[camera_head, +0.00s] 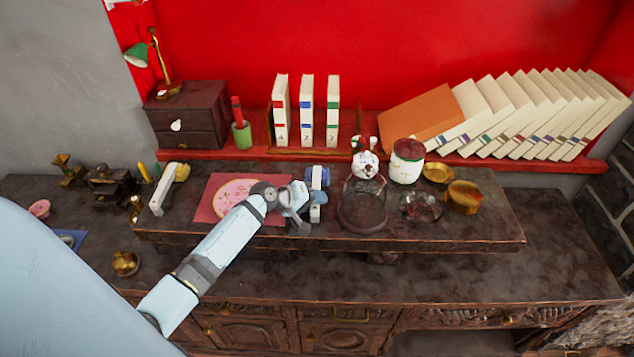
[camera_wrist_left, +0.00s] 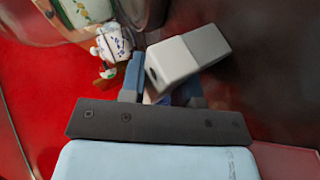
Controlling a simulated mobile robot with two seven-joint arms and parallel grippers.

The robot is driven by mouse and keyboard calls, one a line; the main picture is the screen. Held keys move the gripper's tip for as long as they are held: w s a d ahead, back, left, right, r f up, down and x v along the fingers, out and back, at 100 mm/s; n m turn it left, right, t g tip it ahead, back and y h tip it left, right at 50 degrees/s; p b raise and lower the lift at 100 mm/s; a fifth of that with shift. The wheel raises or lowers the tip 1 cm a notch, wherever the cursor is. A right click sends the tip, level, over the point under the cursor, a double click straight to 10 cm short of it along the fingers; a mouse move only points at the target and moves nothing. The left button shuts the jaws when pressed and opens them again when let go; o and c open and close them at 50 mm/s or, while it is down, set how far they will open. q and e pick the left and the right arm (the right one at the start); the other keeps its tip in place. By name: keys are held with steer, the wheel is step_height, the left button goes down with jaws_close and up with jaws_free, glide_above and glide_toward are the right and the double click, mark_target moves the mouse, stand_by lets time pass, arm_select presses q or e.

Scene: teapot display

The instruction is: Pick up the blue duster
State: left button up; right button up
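My left gripper (camera_head: 306,200) is low over the raised shelf, at the right edge of a red mat. A blue and white piece (camera_head: 318,178), which looks like the blue duster, is right at its fingers. In the left wrist view a pale grey block (camera_wrist_left: 190,55), probably the duster's body, lies tilted across the blue-grey fingers of the left gripper (camera_wrist_left: 160,90). The fingers are apart, and the block hides much of the right one. I cannot tell whether they grip it. My right gripper is not in view.
A glass jar (camera_head: 362,207) stands close right of the gripper, with a white teapot (camera_head: 365,164) and red-and-white canister (camera_head: 407,162) behind. A white and yellow block (camera_head: 163,190) lies left of the mat (camera_head: 205,205). Books (camera_head: 306,110) stand behind.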

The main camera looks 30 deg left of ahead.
arm_select(q)
jaws_close()
